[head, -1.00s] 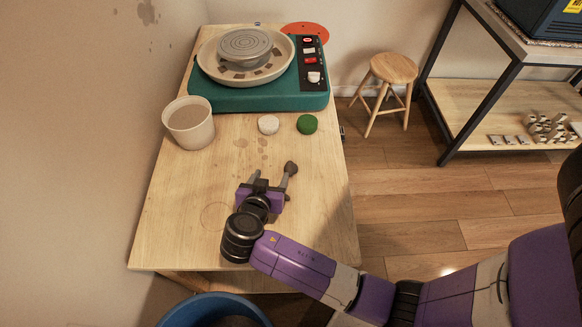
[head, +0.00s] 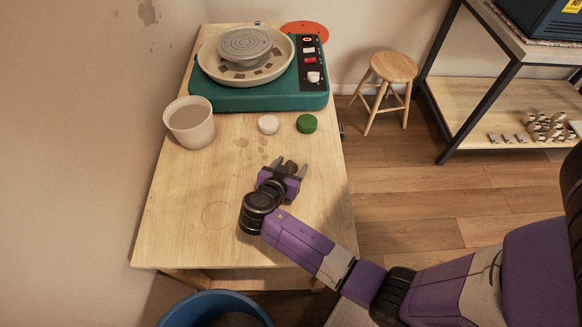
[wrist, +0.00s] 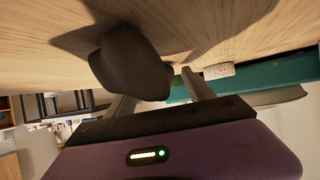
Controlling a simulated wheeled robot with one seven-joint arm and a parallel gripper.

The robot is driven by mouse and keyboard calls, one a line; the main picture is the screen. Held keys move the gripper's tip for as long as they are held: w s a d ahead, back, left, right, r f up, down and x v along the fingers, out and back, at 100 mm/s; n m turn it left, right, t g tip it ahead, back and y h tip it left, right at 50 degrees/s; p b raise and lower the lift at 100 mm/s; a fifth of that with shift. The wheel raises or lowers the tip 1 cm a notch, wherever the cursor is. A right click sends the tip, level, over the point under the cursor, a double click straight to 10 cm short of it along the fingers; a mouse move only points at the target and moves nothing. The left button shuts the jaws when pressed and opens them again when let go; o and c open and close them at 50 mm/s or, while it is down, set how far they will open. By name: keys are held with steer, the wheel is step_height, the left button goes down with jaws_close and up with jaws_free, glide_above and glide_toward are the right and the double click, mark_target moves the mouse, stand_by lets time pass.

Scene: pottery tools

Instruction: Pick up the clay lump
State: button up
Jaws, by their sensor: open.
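The clay lump (head: 291,166) is a small dark brown lump on the wooden table. In the head view it shows between the fingertips of my gripper (head: 290,165). In the wrist view the lump (wrist: 130,62) looms large and dark, covering part of the left finger; the right finger stands clear to its right. My gripper is open, its fingers reaching low over the table around the lump. I cannot tell whether either finger touches it.
A white round piece (head: 268,124) and a green one (head: 307,123) lie beyond the lump. Behind them stands a teal pottery wheel (head: 262,98). A cup of brown liquid (head: 190,122) is at left. The table (head: 180,215) is clear at front left.

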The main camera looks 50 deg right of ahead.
jaws_close()
steer(key=shift+r, duration=0.1)
